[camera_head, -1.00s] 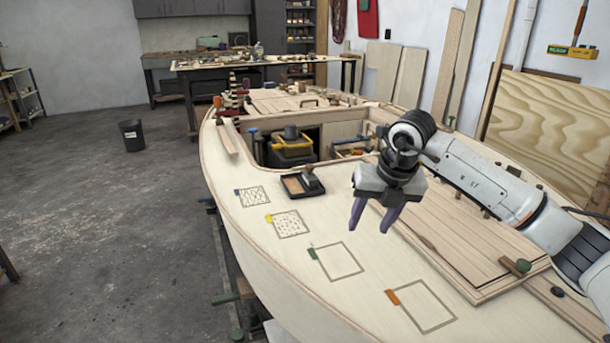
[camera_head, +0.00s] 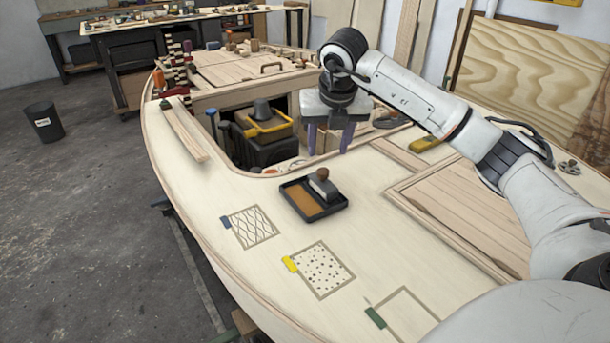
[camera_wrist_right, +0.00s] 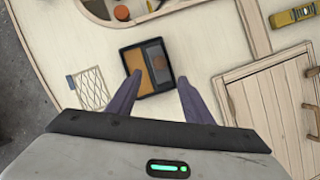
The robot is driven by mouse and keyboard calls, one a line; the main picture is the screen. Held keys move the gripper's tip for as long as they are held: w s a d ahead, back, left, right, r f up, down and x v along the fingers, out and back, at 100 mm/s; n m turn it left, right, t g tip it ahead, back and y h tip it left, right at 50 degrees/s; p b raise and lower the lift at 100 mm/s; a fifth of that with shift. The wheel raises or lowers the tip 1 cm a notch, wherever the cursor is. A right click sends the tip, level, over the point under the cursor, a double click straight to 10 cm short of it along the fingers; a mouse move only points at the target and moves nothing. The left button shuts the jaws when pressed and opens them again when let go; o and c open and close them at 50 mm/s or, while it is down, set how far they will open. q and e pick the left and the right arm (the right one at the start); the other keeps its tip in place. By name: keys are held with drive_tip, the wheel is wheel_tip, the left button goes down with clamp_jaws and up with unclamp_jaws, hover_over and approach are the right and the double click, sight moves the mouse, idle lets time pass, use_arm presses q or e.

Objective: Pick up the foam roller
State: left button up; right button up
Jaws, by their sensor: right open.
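A black tray (camera_head: 300,205) with an orange-brown pad lies on the pale deck. A dark grey piece with a round brown knob, apparently the foam roller (camera_head: 322,185), rests along the tray's right side. My right gripper (camera_head: 328,150) points down above and beyond the tray, apart from it, with its purple fingers spread and empty. In the right wrist view the tray (camera_wrist_right: 140,56) and the grey piece (camera_wrist_right: 158,62) show between the open fingers (camera_wrist_right: 161,79). My left gripper is not in view.
Behind the tray is an open well with a yellow and black box (camera_head: 265,128). A plank hatch (camera_head: 455,215) lies to the right. A yellow tool (camera_head: 428,139) lies near the arm.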

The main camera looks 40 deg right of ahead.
sight(323, 170)
drive_tip(key=shift+p+x, duration=0.45)
drive_tip(key=shift+x, duration=4.4)
drive_tip(key=shift+w+r, duration=0.1)
drive_tip(key=shift+w, duration=0.05)
clamp_jaws()
